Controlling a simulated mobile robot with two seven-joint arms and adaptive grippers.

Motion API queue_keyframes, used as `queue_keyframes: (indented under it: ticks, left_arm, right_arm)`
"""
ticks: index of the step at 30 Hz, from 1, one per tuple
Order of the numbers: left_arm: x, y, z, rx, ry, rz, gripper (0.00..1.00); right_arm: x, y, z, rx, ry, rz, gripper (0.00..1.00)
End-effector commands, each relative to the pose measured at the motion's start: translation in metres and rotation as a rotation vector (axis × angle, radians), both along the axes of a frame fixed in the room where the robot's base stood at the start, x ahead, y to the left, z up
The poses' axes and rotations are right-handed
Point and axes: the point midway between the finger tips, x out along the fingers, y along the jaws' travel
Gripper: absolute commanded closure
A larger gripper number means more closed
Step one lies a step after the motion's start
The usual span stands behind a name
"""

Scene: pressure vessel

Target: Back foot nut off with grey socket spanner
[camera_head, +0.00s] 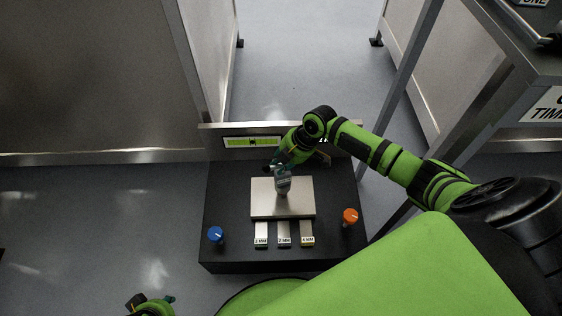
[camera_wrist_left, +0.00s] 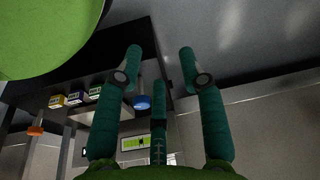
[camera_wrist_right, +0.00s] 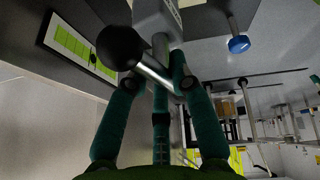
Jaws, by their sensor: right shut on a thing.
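My right gripper (camera_head: 283,177) points down over the metal plate (camera_head: 262,208) on the black bench. In the right wrist view the right gripper (camera_wrist_right: 162,78) is shut on a grey metal rod (camera_wrist_right: 148,68). The rod has a black ball (camera_wrist_right: 120,47) near it and meets a grey block (camera_wrist_right: 158,16). I cannot tell whether this rod is the grey socket spanner. No foot nut can be made out. My left gripper (camera_wrist_left: 160,75) is open and empty, its fingers apart; in the head view it shows at the bottom left (camera_head: 150,304).
The black bench (camera_head: 228,190) carries a blue knob (camera_head: 215,234), an orange knob (camera_head: 350,215) and three labelled blocks (camera_head: 284,240) in front of the plate. A panel with a green display (camera_head: 252,142) stands behind. A metal frame (camera_head: 410,75) rises at the right. Open floor lies left.

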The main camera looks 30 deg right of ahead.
Motion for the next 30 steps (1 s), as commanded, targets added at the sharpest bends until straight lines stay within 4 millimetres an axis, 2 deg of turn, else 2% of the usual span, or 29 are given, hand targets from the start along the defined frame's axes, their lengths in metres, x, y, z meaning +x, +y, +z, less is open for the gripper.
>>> queue_keyframes:
  ticks: [30]
  left_arm:
    - [0.003, 0.0, 0.065, -0.007, -0.075, 0.002, 0.6]
  right_arm:
    - [0.002, 0.0, -0.036, 0.002, -0.005, -0.001, 1.0]
